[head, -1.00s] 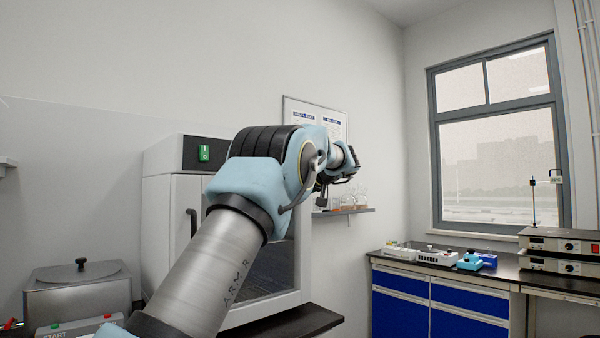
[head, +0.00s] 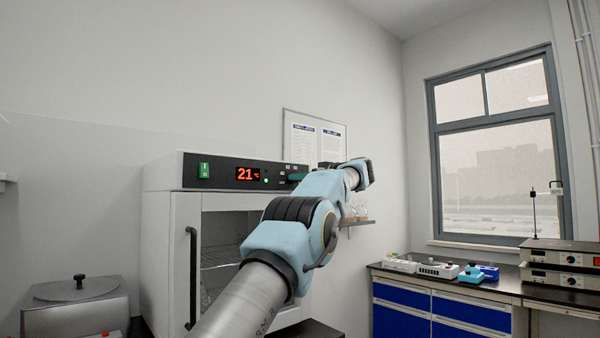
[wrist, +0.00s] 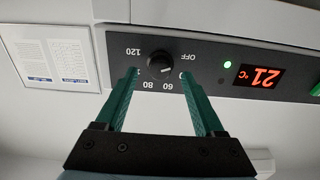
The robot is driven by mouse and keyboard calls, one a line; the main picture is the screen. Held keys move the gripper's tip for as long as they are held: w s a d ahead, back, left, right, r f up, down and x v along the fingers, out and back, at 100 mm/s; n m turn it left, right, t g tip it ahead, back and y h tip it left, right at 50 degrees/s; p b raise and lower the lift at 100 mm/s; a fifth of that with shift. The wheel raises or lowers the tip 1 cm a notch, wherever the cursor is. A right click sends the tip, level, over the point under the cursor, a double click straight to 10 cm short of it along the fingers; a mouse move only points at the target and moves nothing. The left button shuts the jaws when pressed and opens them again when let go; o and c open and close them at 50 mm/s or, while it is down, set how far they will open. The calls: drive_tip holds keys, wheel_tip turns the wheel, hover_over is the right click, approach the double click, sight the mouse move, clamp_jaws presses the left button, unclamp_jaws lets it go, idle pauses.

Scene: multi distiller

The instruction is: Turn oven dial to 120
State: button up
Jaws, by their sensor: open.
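The oven (head: 172,235) stands against the wall in the head view, with a black control panel (head: 222,174) along its top. The black round dial (wrist: 159,66) shows in the wrist view, which is upside down. Marks OFF, 60, 80 and 120 surround it, with others hidden by the fingers. A small pale mark on the dial appears at its lower right, towards the OFF and 60 side. My gripper (wrist: 160,76) is open, its green fingers on either side of the dial; I cannot tell if they touch it. In the head view the dial is hidden by my arm.
The red display (wrist: 259,76) reads 21 °C beside a lit green lamp (wrist: 227,65). A green power switch (head: 204,170) is at the panel's left. A notice board (head: 315,132) and glassware shelf are on the wall nearby. A blue-drawered bench (head: 440,300) stands right.

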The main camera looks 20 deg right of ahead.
drive_tip(key=shift+p+x, duration=0.3)
drive_tip(key=shift+x, duration=0.7)
clamp_jaws()
